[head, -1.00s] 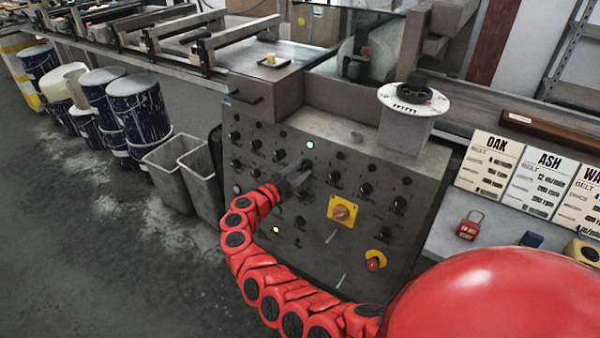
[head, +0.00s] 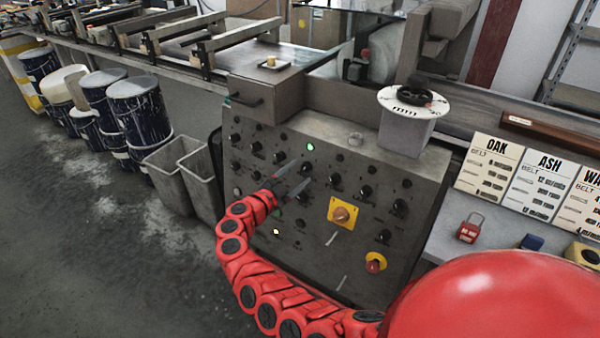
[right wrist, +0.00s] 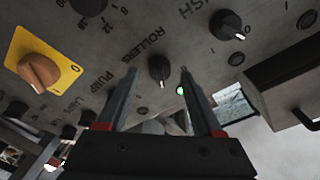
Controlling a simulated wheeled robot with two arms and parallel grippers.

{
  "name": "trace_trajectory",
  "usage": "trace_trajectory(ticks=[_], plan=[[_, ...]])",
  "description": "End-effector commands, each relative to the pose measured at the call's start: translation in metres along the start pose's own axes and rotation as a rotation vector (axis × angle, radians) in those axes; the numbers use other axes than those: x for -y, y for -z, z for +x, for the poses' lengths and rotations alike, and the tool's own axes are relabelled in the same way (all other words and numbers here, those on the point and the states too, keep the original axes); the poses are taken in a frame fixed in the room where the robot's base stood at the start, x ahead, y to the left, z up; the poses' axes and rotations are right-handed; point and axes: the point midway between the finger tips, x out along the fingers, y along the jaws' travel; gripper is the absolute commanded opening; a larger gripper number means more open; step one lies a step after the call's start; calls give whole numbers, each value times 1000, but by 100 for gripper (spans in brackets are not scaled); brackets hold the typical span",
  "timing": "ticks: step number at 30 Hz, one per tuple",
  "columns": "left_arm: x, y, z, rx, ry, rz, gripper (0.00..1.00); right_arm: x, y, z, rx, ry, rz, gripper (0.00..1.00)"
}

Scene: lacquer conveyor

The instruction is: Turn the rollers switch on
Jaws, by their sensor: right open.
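The rollers switch is a black knob (right wrist: 160,68) beside the printed word ROLLERS on the grey control panel (head: 345,262). In the head view the knob (head: 306,168) is small, close to the fingertips. My right gripper (head: 302,171) is open in front of the panel, its fingertips on either side of the knob. In the right wrist view the fingers (right wrist: 158,72) stand apart with gaps to the knob, holding nothing. The knob's white mark points toward the bottom of that view; its position numbers are not readable. A green lamp (head: 310,147) near it is lit. My left gripper is not in view.
More black knobs surround it. A yellow-plated orange switch (head: 341,213) and a red knob on a yellow disc (head: 375,262) sit lower on the panel. Grey bins (head: 168,175) stand left. A red padlock (head: 469,227) lies on the ledge at right.

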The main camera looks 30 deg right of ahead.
Motion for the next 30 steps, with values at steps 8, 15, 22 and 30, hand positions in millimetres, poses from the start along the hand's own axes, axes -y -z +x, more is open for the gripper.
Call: trace_trajectory(ticks=[8, 15, 22, 30], plan=[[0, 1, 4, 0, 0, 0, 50, 0, -1, -70, 6, 0, 1, 68], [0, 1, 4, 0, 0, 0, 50, 0, -1, -128, 4, 1, -2, 68], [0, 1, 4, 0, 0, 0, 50, 0, 0, -156, 2, -1, 0, 68], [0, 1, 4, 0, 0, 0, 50, 0, 0, -160, 0, -2, 1, 68]])
